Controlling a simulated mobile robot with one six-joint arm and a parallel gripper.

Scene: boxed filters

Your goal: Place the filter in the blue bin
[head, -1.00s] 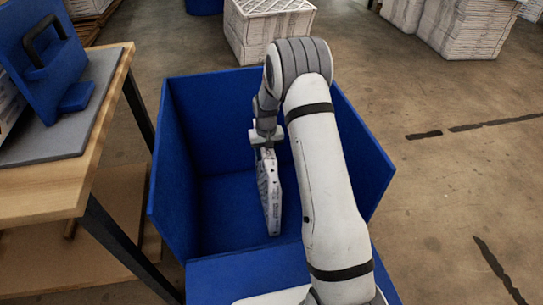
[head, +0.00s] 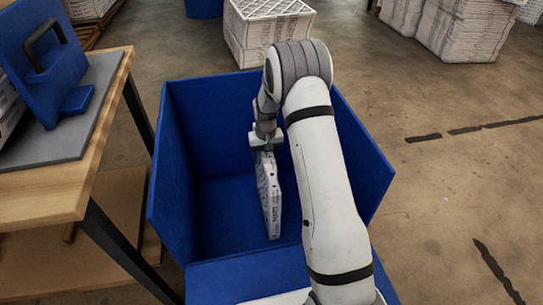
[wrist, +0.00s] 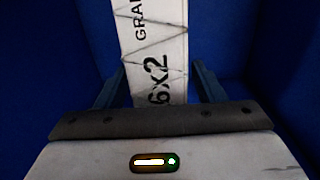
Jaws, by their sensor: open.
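The filter (head: 269,200) is a thin white panel with dark print, standing on edge inside the blue bin (head: 173,185), below the rim. My gripper (head: 264,148) is at its upper end, inside the bin, pointing down. In the wrist view the filter (wrist: 150,45) lies between the two fingers of my gripper (wrist: 161,85), with a gap visible on each side. The jaws are open. The filter's lower end appears to be at the bin floor, though contact is hard to tell. My arm hides part of the bin's right side.
A wooden table (head: 50,190) with a grey mat (head: 75,125) and a blue fixture (head: 45,65) stands at the left, close to the bin. Stacks of white filters (head: 268,30) stand behind.

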